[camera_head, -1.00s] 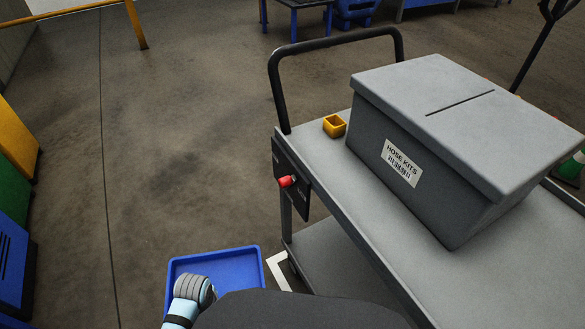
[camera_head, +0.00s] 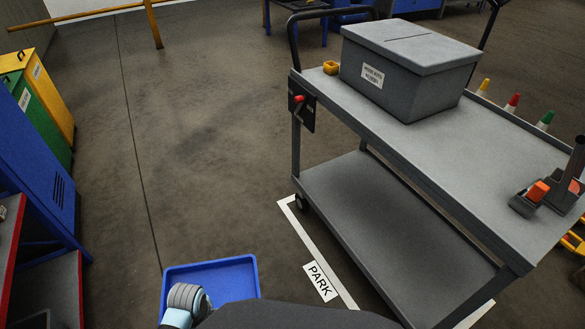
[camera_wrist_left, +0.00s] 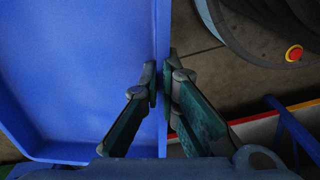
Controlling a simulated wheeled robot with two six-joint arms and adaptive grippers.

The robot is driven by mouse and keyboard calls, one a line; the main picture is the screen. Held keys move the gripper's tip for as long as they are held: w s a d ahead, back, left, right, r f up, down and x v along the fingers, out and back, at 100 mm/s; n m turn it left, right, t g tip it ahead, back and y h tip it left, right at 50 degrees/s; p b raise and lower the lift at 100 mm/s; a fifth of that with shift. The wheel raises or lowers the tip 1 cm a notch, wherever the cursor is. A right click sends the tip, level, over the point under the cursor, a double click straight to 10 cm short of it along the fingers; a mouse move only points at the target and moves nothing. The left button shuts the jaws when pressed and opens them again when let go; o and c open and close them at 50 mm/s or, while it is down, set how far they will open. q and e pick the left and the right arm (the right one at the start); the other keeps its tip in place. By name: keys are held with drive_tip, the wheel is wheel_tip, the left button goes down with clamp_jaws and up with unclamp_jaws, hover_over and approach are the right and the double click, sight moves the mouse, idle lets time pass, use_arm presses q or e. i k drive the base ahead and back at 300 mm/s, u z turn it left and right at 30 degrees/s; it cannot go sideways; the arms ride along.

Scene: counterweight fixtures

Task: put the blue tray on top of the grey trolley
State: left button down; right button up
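The blue tray (camera_head: 225,274) is at the bottom of the head view, left of the trolley and apart from it in the picture. In the left wrist view the tray (camera_wrist_left: 75,70) fills the left side. My left gripper (camera_wrist_left: 163,84) has one finger on each side of the tray's wall and is shut on it. Part of my arm covers the tray's lower edge in the head view. The grey trolley (camera_head: 400,127) stands at the right, with a flat top, a lower shelf and a black handle at its far end. My right gripper is not in view.
The top between is bare. Cabinets (camera_head: 50,155) line the left; open floor lies between.

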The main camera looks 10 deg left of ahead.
sight(480, 145)
drive_tip(key=z, duration=0.05)
drive_tip(key=k, duration=0.15)
drive_tip(key=z, duration=1.05)
